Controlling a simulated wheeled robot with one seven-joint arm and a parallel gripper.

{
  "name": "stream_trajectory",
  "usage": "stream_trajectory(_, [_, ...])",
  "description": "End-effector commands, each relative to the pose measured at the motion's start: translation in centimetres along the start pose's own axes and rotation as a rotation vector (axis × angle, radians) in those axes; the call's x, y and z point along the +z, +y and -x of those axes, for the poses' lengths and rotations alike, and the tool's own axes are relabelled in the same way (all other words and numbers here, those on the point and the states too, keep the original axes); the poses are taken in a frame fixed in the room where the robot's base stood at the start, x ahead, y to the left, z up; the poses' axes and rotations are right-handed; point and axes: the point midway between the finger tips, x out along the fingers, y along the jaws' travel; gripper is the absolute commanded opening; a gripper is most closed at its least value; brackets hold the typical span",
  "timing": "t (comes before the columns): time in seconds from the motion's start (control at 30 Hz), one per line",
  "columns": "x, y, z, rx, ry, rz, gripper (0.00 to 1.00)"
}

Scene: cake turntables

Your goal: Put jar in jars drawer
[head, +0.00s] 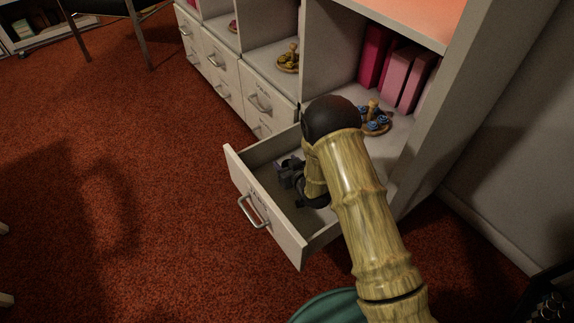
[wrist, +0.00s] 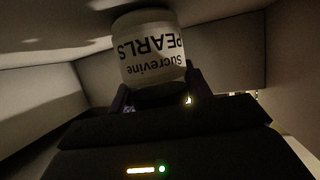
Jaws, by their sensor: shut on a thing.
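The jar (wrist: 150,50) is whitish with a dark lower end and a label reading "Sucrevine PEARLS", upside down in the wrist view. My gripper (wrist: 158,97) is shut on it. The open drawer (head: 263,205) has pale walls, a metal handle and a front label too small to read in the head view. My gripper also shows in the head view (head: 292,172), low inside this drawer. The jar cannot be made out in the head view, and I cannot tell whether it touches the drawer floor.
A shelf unit above the drawer holds a round wooden turntable (head: 375,122) with blue items, pink and red boxes (head: 398,72), and another turntable (head: 289,60) with yellow items. Closed drawers (head: 260,98) are beside the open one. Red carpet (head: 130,210) is clear at left.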

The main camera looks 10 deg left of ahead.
Motion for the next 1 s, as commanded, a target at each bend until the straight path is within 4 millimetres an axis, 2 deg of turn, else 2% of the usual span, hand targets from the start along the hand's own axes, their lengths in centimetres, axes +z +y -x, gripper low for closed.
stream_trajectory(0.17, [0.2, -0.1, -0.1, -0.002, 0.000, 0.000, 0.24])
stream_trajectory(0.2, [0.3, -0.1, -0.1, -0.002, 0.000, 0.000, 0.51])
stream_trajectory(0.3, [0.2, -0.1, -0.1, -0.002, 0.000, 0.000, 0.71])
stream_trajectory(0.7, [-0.2, 0.0, 0.3, 0.000, -0.001, 0.000, 0.71])
stream_trajectory(0.87, [-0.4, 0.1, 2.3, 0.002, -0.003, -0.003, 0.71])
stream_trajectory(1.0, [-0.4, 0.2, 5.0, 0.004, -0.005, -0.004, 0.71])
